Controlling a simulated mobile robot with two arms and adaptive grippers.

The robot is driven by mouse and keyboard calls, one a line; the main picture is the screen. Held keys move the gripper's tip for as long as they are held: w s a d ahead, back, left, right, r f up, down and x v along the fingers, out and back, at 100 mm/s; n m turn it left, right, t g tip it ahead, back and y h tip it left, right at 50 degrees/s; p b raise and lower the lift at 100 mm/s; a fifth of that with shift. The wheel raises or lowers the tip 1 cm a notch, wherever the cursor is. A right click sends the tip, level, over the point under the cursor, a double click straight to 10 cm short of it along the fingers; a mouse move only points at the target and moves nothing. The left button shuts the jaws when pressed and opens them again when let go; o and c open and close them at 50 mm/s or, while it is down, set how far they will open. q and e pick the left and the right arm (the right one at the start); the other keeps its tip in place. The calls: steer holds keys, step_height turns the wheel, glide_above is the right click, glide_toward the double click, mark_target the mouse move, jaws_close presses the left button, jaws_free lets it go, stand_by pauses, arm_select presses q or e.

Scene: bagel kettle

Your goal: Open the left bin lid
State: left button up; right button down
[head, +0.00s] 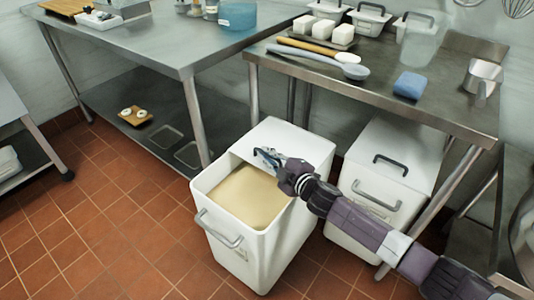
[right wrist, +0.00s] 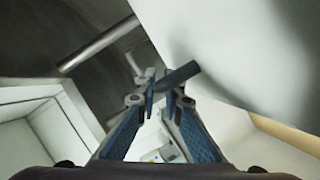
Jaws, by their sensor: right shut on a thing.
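The left bin (head: 246,255) is a white box on the floor, with a grey front handle. Its front part is uncovered and shows a tan filling (head: 248,197). The white lid (head: 287,136) is at the back of the bin's top; its exact tilt is hard to tell. My right gripper (head: 267,157) is at the lid's front edge, above the opening. In the right wrist view its fingers (right wrist: 165,92) are shut on the dark lid handle (right wrist: 181,74), beside the white lid surface (right wrist: 240,50). My left gripper is not in view.
The right bin (head: 375,200) stands close by with its lid closed. A steel table (head: 440,110) overhangs behind the bins, bearing a blue sponge (head: 410,85) and utensils. Another steel table (head: 165,45) stands at left. The tiled floor (head: 110,215) at front left is clear.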

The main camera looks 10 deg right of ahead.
steer(key=shift+f, duration=0.1)
steer(key=c, duration=2.3)
jaws_free()
steer(key=shift+s, duration=0.1)
steer(key=v, duration=1.2)
